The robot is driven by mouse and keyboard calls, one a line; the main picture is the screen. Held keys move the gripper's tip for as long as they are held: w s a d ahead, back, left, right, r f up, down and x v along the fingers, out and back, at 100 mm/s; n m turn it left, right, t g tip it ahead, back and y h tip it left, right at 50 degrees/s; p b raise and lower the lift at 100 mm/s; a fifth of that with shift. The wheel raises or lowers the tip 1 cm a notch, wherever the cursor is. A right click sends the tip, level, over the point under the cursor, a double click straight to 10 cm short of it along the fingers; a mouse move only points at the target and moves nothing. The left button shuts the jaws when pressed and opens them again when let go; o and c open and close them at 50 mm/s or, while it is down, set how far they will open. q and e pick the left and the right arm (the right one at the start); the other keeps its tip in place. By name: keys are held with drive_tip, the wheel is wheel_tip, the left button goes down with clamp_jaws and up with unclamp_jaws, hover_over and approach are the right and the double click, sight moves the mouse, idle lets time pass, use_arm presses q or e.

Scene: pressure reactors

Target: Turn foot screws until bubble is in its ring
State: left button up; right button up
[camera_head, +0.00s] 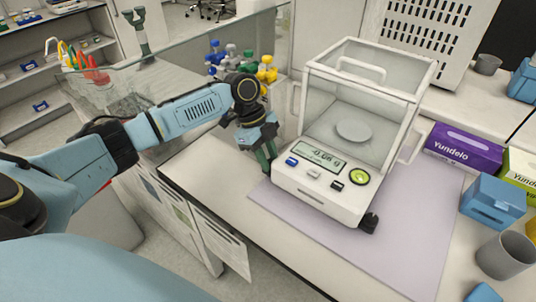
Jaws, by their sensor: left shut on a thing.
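A white analytical balance (318,195) with a clear glass draft shield stands on the counter. Its display reads about -0.06 g. The round green bubble level (360,177) is at the front right of its panel; the bubble's exact place against the ring is too small to tell. A black foot screw (369,223) shows under the front right corner. My left gripper (267,164) points down at the front left corner and is shut on the left foot screw, which the green fingers hide. My right gripper is not in view.
The balance stands on a pale purple mat (400,250). At right are a purple Yundelo box (463,148), a blue box (493,203) and a grey cup (505,256). Coloured-cap bottles (232,58) stand behind my left arm. The mat in front of the balance is clear.

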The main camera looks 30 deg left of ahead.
use_arm(q)
drive_tip(key=o, duration=0.7)
drive_tip(key=shift+a+r, duration=0.1)
drive_tip(key=shift+r, duration=0.15)
drive_tip(key=v, duration=0.2)
drive_tip(key=shift+a+r, duration=0.2)
drive_tip(key=shift+r, duration=0.05)
drive_tip(key=a, duration=1.2)
drive_tip(key=shift+w+b, duration=0.1)
drive_tip(key=shift+b, duration=0.25)
